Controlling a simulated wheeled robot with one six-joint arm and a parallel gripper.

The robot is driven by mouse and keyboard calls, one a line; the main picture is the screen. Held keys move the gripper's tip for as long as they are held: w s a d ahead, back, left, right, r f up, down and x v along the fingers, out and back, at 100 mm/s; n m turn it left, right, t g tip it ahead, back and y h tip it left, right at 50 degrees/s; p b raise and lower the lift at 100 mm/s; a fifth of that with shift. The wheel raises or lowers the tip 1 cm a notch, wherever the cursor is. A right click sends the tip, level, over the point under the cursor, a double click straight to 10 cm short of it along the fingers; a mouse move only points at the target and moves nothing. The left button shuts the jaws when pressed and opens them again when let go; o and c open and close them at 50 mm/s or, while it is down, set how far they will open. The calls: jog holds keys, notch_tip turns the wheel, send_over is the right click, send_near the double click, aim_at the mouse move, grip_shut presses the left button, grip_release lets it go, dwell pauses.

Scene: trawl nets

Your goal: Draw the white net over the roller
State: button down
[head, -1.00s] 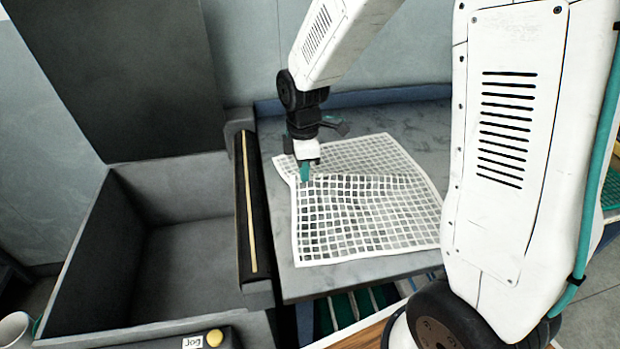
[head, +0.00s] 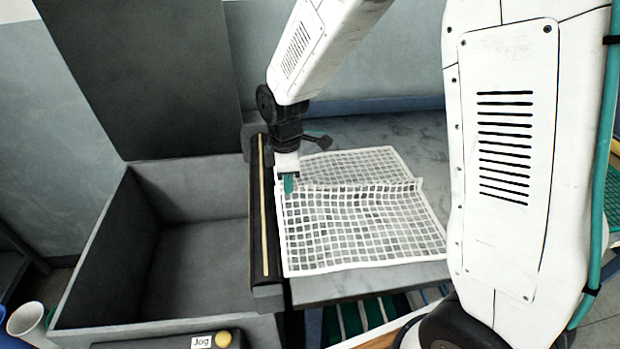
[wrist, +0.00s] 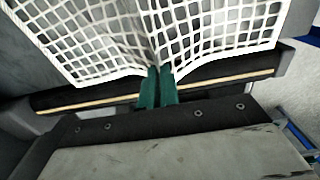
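The white net (head: 350,232) lies on the grey table, its left edge close beside the roller. A raised fold runs across it from my gripper to the right. The black roller (head: 264,215) with a pale stripe lies along the table's left end; it also shows in the wrist view (wrist: 95,101). My gripper (head: 289,184) has green fingertips at the net's left edge, just right of the roller. In the wrist view my fingertips (wrist: 158,88) are closed together on the gathered edge of the net (wrist: 215,40), which bunches up at them.
A deep grey open bin (head: 195,270) stands left of the roller, empty where visible. A yellow button beside a "Jog" label (head: 202,342) is on its front edge. A tall dark panel (head: 145,75) rises behind the bin. The grey table (head: 385,130) is bare behind the net.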

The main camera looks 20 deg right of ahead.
jog(key=w+a, duration=0.2)
jog(key=a, duration=0.7)
jog(key=w+a, duration=0.2)
jog(key=a, duration=0.7)
notch_tip(320, 180, down, 9)
jog(key=shift+s, duration=0.25)
dwell(0.5)
jog(key=shift+d, duration=0.1)
jog(key=shift+c, duration=1.4)
grip_release()
notch_tip(320, 180, up, 6)
jog(key=shift+f, duration=0.2)
